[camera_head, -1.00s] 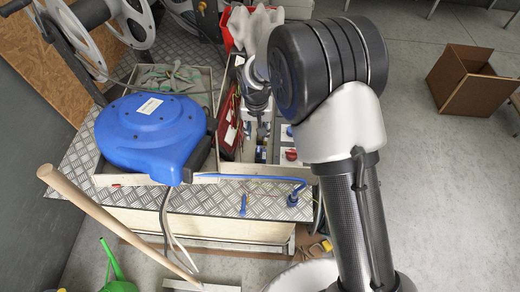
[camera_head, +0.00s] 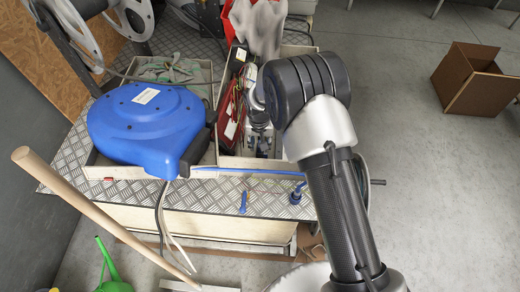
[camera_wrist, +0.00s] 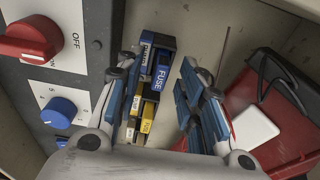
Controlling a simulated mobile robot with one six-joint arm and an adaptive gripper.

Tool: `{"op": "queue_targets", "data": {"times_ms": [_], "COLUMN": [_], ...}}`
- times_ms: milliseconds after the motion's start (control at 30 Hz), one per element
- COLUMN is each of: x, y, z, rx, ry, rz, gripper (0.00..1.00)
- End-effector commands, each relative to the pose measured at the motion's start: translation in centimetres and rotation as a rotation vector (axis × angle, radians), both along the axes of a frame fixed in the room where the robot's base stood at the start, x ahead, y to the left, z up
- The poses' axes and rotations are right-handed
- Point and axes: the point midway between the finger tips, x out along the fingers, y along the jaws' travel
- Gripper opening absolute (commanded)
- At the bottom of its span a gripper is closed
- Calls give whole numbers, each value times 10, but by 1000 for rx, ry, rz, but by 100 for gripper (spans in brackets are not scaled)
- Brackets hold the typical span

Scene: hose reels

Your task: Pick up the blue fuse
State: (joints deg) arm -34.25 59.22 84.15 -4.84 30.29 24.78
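A blue fuse (camera_wrist: 160,68) with "FUSE" lettering lies against the pale inner wall of the box in the wrist view, with a second dark blue one beside it on the left. Yellow-and-black fuses (camera_wrist: 146,122) lie nearer. My gripper (camera_wrist: 163,92) is open, one finger on each side of the fuse group, with a gap to the right finger. I cannot tell whether the left finger touches the fuses. In the head view, my gripper (camera_head: 260,140) is down in the right-hand box; the fuses cannot be made out there.
A grey control box with a red OFF knob (camera_wrist: 32,40) and blue dial (camera_wrist: 59,111) stands left of the gripper. A red case (camera_wrist: 275,125) lies right. The blue hose reel (camera_head: 150,125) stands left of the box (camera_head: 230,163). A wooden handle (camera_head: 100,205) leans in front.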

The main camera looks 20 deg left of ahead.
Motion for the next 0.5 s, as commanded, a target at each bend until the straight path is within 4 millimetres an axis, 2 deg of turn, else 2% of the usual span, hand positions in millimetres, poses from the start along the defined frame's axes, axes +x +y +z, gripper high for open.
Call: {"op": "queue_targets", "data": {"times_ms": [67,267,500], "x": [1,1,1], "y": [0,0,0], "z": [-9,-8,-8], "rx": [0,0,0], "ry": [0,-1,-1], "rz": [0,0,0], "gripper": [35,35,20]}}
